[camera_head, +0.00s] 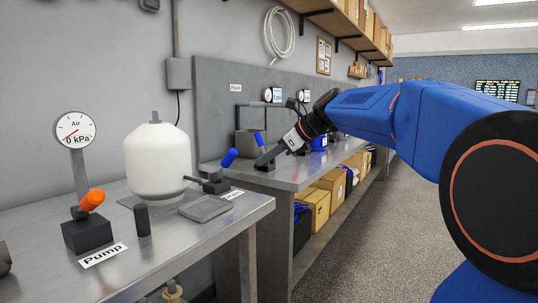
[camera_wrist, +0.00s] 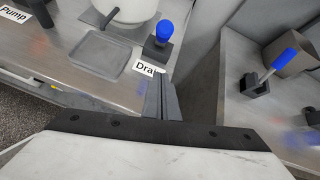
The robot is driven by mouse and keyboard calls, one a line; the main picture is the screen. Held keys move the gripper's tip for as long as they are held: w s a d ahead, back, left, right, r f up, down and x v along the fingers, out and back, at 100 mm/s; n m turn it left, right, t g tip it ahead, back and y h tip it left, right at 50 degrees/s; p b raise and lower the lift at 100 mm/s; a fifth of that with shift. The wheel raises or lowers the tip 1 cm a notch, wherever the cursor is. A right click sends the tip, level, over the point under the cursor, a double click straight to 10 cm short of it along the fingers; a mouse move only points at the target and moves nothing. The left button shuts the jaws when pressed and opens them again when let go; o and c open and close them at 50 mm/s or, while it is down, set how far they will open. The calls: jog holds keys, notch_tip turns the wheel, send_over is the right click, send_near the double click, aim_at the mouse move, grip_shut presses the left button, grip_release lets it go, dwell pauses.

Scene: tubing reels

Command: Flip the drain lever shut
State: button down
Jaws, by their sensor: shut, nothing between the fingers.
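The drain lever (camera_head: 228,158) has a blue grip on a dark base, beside the white tank at the right end of the near bench. Its grip leans up and to the right in the head view. In the wrist view the drain lever (camera_wrist: 165,32) stands behind its partly covered "Drain" label (camera_wrist: 148,67). My gripper (camera_head: 264,162) is shut and empty, to the right of the drain lever in the head view. In the wrist view my gripper (camera_wrist: 160,92) points toward the gap between the benches, its fingers apart from the lever.
An orange pump lever (camera_head: 91,200) and a white tank (camera_head: 158,160) stand on the near bench, with a grey tray (camera_head: 205,208). Another blue lever (camera_wrist: 278,67) stands on the far bench (camera_wrist: 240,115), beside a grey container (camera_wrist: 293,50). A gap separates the benches.

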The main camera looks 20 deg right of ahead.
aim_at(224, 165)
jog(key=w+a, duration=0.5)
jog(key=shift+a+f, duration=0.3)
jog(key=shift+f, duration=0.15)
jog(key=shift+w, duration=0.15)
jog(key=shift+a+r, duration=0.1)
